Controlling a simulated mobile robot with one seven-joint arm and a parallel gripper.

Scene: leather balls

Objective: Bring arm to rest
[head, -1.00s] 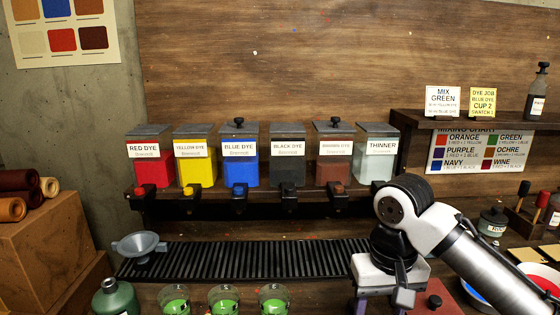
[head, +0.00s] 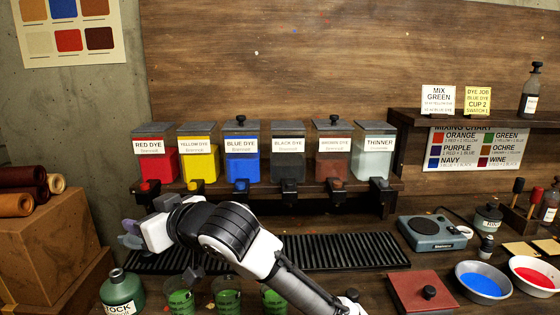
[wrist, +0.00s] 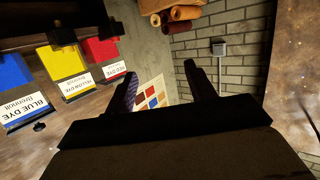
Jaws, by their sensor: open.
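My gripper (head: 128,234) is at the left end of the black drip grate in the head view, in front of the red dye dispenser. It points left, and its fingertips are small and partly hidden there. In the wrist view my gripper (wrist: 163,85) shows two dark fingers spread apart with nothing between them. My white and black arm (head: 235,240) reaches across the front of the bench from the lower right, above the green cups (head: 227,296). The grey funnel at the grate's left end is mostly hidden behind my gripper.
Dye dispensers (head: 240,160) line the back shelf. A green stock bottle (head: 122,292) stands front left, near a brown box (head: 50,250) with leather rolls. A scale (head: 432,233), a red lidded block (head: 424,292) and blue (head: 484,280) and red bowls (head: 533,275) are at right.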

